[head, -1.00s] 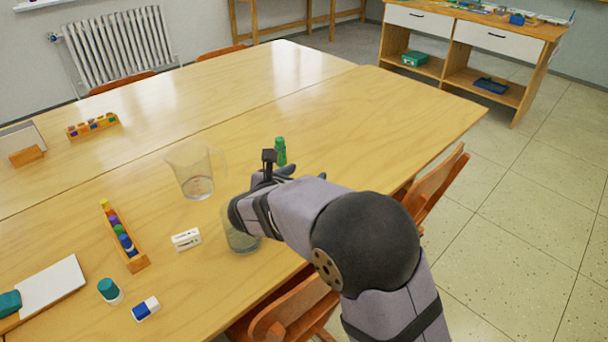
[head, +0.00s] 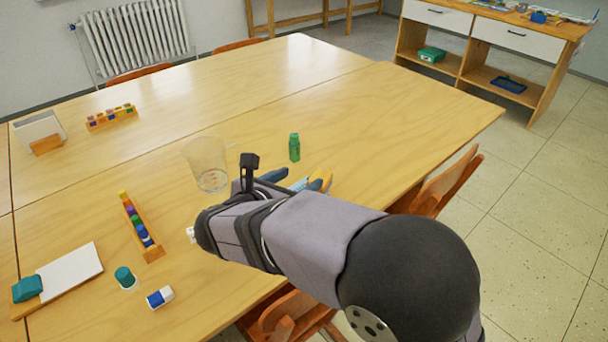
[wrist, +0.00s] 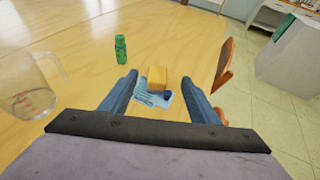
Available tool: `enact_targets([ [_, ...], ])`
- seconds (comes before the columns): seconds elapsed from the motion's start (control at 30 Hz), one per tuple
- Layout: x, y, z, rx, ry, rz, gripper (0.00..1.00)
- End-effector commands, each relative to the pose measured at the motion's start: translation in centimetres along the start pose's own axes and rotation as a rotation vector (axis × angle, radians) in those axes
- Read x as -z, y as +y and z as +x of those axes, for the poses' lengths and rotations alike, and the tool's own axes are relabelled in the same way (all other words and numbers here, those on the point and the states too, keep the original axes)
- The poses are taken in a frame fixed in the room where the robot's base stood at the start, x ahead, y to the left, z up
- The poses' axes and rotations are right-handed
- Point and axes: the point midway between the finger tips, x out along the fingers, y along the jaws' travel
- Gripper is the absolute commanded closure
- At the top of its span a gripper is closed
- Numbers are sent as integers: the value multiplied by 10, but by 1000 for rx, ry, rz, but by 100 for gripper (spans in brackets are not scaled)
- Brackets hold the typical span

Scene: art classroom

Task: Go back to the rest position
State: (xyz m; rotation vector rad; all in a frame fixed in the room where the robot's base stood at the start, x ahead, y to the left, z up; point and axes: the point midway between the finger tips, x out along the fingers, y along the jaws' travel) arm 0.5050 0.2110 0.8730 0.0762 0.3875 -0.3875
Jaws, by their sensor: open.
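My gripper (wrist: 158,79) is open in the wrist view, its two blue-grey fingers apart.
On the table (head: 390,110) at left are a rack of coloured jars (head: 136,222), a teal-capped jar (head: 125,278), a blue-and-white eraser (head: 160,297) and a white pad (head: 70,268). Chairs (head: 445,185) stand along the near edge. The far right tabletop is clear.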

Motion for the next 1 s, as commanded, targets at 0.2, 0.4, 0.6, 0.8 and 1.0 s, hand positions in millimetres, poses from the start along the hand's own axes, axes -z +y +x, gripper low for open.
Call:
enact_targets([
  [0.2, 0, -1, -7, 1, 1, -1, 44],
  [0.4, 0, 0, -7, 1, 0, -1, 44],
  [0.6, 0, -1, -7, 2, 2, 1, 44],
  [0.8, -7, -37, 1, 86, 80, 116, 44],
  [1.0, -9, -129, 3, 339, 266, 470, 44],
])
